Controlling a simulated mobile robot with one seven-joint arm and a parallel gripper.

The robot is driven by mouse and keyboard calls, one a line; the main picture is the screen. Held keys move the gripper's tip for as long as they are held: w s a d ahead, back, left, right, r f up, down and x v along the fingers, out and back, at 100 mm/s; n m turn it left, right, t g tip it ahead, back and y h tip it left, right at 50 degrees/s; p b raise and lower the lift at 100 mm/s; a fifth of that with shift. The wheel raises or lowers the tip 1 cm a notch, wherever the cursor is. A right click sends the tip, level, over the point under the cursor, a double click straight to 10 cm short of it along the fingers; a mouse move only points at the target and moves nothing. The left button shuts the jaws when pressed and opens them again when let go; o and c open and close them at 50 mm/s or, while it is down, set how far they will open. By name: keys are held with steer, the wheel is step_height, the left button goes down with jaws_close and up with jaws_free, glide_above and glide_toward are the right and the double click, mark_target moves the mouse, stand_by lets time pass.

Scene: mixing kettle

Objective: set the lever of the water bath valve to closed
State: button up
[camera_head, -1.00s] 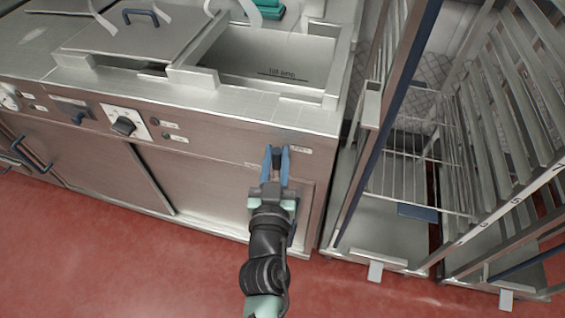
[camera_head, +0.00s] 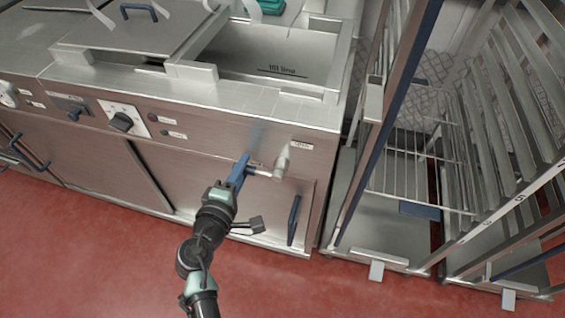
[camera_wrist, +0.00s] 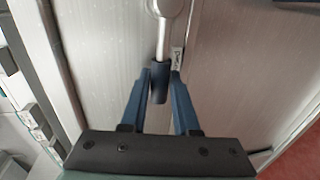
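The valve (camera_head: 282,160) is a pale metal body on the right part of the steel cabinet front. In the head view its metal lever (camera_head: 263,173) points left and slightly down, toward my gripper (camera_head: 241,168). In the wrist view the metal lever (camera_wrist: 161,40) ends in a dark grip (camera_wrist: 159,82). The blue fingers of my gripper (camera_wrist: 160,75) lie on both sides of this grip and appear shut on it. The grip is hidden behind the fingers in the head view. A small label is at the valve's upper right; its text is too small to read.
A blue door handle (camera_head: 294,220) stands out below the valve. A control knob (camera_head: 122,122) is to the left on the front panel. The open basin (camera_head: 270,60) is above. A wire rack trolley (camera_head: 420,150) stands close at right. Red floor (camera_head: 90,260) is free in front.

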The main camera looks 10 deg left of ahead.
steer(key=o, duration=0.4)
steer(key=shift+r, duration=0.1)
steer(key=s, duration=0.3)
steer(key=s+r+p, duration=0.1)
steer(key=s, duration=0.3)
steer(key=shift+a+r, duration=0.1)
steer(key=shift+r, duration=0.1)
steer(key=shift+w, duration=0.1)
